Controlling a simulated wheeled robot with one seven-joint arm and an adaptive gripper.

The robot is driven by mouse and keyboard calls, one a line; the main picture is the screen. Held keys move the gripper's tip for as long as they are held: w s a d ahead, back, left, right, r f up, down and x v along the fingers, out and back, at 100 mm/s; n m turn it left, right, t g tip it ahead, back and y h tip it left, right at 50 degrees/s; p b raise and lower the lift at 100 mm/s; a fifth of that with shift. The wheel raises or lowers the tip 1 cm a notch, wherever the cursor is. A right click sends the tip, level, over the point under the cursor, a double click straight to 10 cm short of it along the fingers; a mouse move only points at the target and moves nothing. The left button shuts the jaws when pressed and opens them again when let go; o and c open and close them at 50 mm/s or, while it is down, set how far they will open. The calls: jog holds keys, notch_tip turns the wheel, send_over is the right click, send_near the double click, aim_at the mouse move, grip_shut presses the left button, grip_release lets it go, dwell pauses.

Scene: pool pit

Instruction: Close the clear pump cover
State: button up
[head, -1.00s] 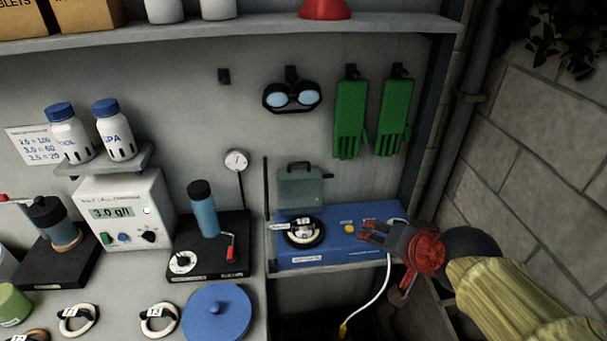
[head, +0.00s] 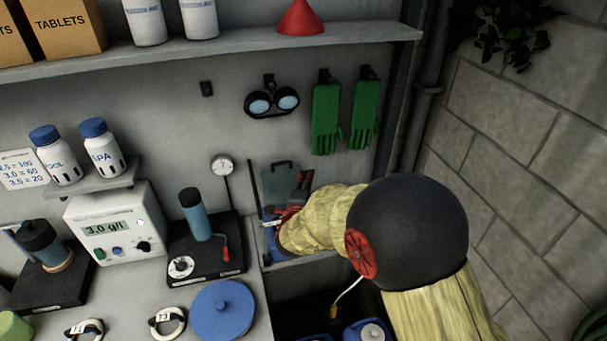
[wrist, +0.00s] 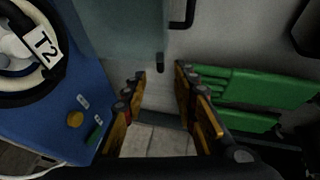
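The clear pump cover (head: 280,176) is a greenish see-through panel. It stands raised at the back of the blue pump unit (head: 270,240). In the wrist view the cover (wrist: 120,35) is at the top, with a dark handle (wrist: 185,14) at its right edge. In the head view my arm hides most of the unit; the gripper (head: 302,184) is beside the cover's right edge.
A black-based device (head: 205,262) is further left. A stone wall (head: 510,150) bounds the right.

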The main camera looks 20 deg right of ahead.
jog(key=x, duration=0.6)
jog(key=shift+w+d+b, duration=0.2)
jog(key=shift+w+b, duration=0.1)
jog(key=shift+b, duration=0.05)
jog(key=shift+f, duration=0.1)
jog(key=shift+c, duration=0.8)
jog(key=shift+s+f, duration=0.1)
grip_shut()
